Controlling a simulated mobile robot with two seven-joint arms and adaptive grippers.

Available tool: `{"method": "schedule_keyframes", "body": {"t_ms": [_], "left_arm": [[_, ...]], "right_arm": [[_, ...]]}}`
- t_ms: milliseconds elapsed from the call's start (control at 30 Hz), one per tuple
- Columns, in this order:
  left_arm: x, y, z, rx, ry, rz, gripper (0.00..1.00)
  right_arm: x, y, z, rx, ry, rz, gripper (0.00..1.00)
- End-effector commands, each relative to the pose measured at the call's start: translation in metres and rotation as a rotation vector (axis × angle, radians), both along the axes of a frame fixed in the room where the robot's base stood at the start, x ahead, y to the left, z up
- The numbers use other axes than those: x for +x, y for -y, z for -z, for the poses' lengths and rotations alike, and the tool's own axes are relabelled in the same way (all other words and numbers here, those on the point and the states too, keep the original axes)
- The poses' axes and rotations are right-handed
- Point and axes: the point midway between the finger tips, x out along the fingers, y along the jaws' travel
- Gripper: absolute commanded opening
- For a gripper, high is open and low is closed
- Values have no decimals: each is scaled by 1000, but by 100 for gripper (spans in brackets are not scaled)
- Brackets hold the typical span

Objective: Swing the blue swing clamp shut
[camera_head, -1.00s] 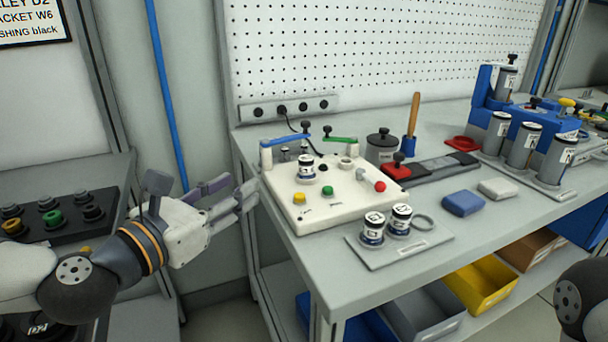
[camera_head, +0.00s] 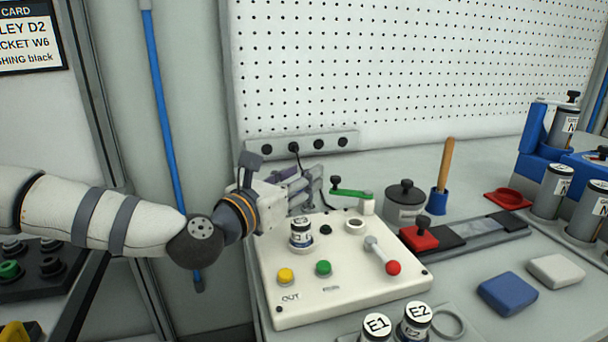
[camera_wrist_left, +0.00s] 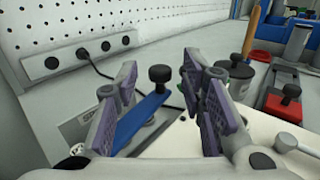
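The blue swing clamp (camera_wrist_left: 140,122) shows in the left wrist view as a blue bar with a black knob at its far end. My left gripper (camera_wrist_left: 160,82) is open, with its purple-padded fingers on either side of the bar and knob; I cannot tell whether a finger touches them. In the head view my left gripper (camera_head: 308,184) is over the back left corner of the white fixture board (camera_head: 350,290) and hides the blue clamp. The green swing clamp (camera_head: 350,193) is to its right. My right gripper is not in view.
A labelled cylinder (camera_head: 302,234), a yellow button (camera_head: 286,276), a green button (camera_head: 323,268) and a red-knobbed lever (camera_head: 382,255) are on the board. A socket strip (camera_head: 300,145) is on the wall behind. A grey lidded pot (camera_head: 404,203) stands right of the green clamp.

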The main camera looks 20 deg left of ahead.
Motion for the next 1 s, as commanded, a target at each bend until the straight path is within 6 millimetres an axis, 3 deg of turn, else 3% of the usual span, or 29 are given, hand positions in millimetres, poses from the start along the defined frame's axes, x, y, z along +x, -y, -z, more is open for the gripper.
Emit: {"method": "schedule_keyframes", "body": {"t_ms": [133, 367, 533, 1000], "left_arm": [[11, 4, 0, -1, -1, 1, 37], [13, 4, 0, -1, 0, 0, 37], [12, 4, 0, -1, 0, 0, 1], [7, 1, 2, -2, -2, 36, 0]], "right_arm": [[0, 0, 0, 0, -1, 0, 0], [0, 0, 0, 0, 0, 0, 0], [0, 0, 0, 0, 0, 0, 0], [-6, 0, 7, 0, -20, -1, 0]]}}
